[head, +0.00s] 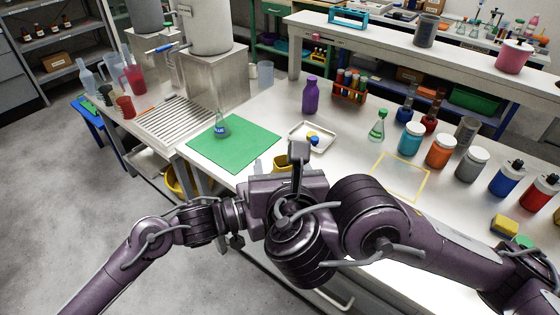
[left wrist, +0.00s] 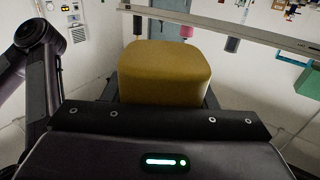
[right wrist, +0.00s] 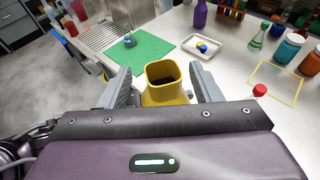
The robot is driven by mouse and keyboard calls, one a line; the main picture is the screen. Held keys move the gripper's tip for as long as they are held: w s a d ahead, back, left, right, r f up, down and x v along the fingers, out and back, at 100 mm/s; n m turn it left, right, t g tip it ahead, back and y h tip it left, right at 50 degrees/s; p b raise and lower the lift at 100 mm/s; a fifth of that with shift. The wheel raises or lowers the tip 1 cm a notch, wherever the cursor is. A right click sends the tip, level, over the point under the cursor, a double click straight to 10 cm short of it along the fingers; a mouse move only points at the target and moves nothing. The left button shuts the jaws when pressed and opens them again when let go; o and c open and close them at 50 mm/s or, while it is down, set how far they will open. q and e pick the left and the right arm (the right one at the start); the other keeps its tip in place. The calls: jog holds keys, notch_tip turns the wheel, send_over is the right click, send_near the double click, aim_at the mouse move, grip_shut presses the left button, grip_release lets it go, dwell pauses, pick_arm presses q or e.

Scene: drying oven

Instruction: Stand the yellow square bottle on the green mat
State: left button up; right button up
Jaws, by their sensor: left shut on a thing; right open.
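The yellow square bottle (right wrist: 166,92) shows its open square mouth between the right gripper's spread fingers in the right wrist view. In the left wrist view its yellow body (left wrist: 165,73) fills the space between the fingers of my left gripper (left wrist: 163,92), which is shut on it. A small part of the bottle shows in the head view (head: 281,162). My right gripper (head: 278,160) is open around the bottle; contact cannot be told. The left fingers are hidden in the head view. The green mat (head: 235,150) lies flat at the table's left end, beyond the grippers.
A flask with blue liquid (head: 221,130) stands on the mat's far part; its near part is bare. A white tray (head: 297,131) with small items is to its right, with a purple bottle (head: 310,95) behind. Several bottles and jars line the right side.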

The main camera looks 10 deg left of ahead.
jog(key=shift+x, duration=0.9)
jog(key=c, duration=1.1)
pick_arm(q)
jog(key=o, duration=1)
pick_arm(e)
grip_shut()
pick_arm(q)
jog(key=shift+o, duration=0.3)
jog(key=shift+a, duration=0.1)
